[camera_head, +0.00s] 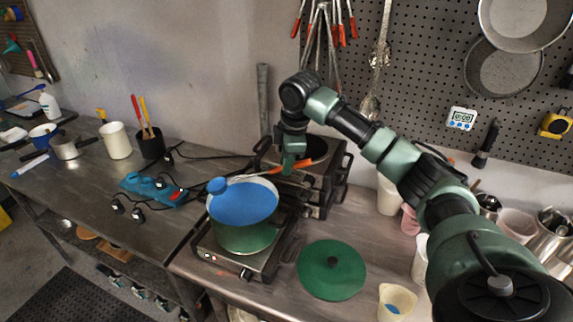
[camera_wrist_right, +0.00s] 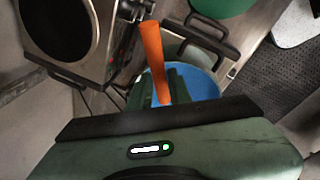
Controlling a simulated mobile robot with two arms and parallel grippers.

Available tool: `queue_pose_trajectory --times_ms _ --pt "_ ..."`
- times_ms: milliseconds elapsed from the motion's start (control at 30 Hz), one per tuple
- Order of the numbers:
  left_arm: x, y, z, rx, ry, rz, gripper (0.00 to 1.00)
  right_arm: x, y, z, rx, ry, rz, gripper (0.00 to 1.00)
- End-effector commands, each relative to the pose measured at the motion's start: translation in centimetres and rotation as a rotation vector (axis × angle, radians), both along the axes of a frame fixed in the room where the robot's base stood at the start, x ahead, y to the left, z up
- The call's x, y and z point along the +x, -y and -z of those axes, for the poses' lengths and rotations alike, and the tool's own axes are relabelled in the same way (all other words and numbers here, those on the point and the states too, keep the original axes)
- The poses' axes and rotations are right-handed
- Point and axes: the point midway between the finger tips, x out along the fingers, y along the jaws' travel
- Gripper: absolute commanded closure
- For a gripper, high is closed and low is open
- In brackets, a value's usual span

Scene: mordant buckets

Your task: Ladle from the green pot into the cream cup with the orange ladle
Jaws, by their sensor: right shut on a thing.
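The green pot (camera_head: 246,237) holds blue liquid (camera_head: 247,205) and stands on the front hot plate. My right gripper (camera_head: 291,168) is shut on the orange ladle's handle (camera_head: 313,161), behind and right of the pot. The handle also shows in the right wrist view (camera_wrist_right: 153,55), with blue liquid (camera_wrist_right: 201,84) beyond it. The ladle's thin shaft runs left over the pot, and its blue-looking bowl (camera_head: 217,186) is at the pot's back-left rim. I cannot tell how deep the bowl sits. A cream cup (camera_head: 397,296) at the front right has some blue inside. My left gripper is out of view.
A green lid (camera_head: 330,270) lies flat between the pot and the cream cup. A second hot plate (camera_head: 316,152) stands behind the pot. Other cups and metal containers line the right side. A blue power strip (camera_head: 152,188) with cables lies left of the pot.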

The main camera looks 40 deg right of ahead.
Motion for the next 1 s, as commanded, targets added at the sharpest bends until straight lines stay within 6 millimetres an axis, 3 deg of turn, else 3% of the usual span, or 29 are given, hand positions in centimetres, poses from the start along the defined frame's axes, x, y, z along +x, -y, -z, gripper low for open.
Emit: queue_pose_trajectory --times_ms 1000 --pt "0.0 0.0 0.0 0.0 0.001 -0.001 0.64 0.0 0.0 -2.0 0.152 0.095 0.0 1.0"
